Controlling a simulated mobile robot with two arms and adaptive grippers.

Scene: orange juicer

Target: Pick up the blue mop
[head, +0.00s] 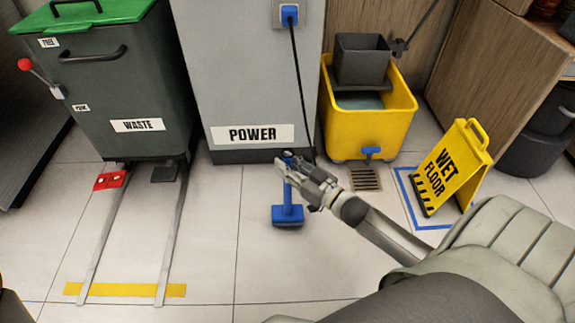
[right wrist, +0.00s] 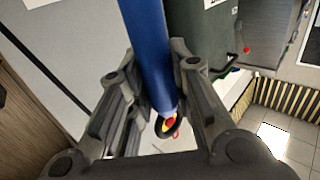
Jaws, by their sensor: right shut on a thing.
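The blue mop (head: 287,213) has a blue handle and a wide blue head, and stands over the tiled floor in front of the power cabinet in the head view. My right gripper (head: 289,172) is shut on its handle. In the right wrist view the blue handle (right wrist: 147,50) runs between the two fingers of my right gripper (right wrist: 160,110). I cannot tell whether the mop head touches the floor. My left gripper is not in view.
The grey power cabinet (head: 235,65) stands behind the mop, with a black cable (head: 298,80) hanging down its front. A yellow bucket (head: 365,128), floor drain (head: 364,179) and wet floor sign (head: 455,165) are on the right. A waste bin (head: 120,95) stands left.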

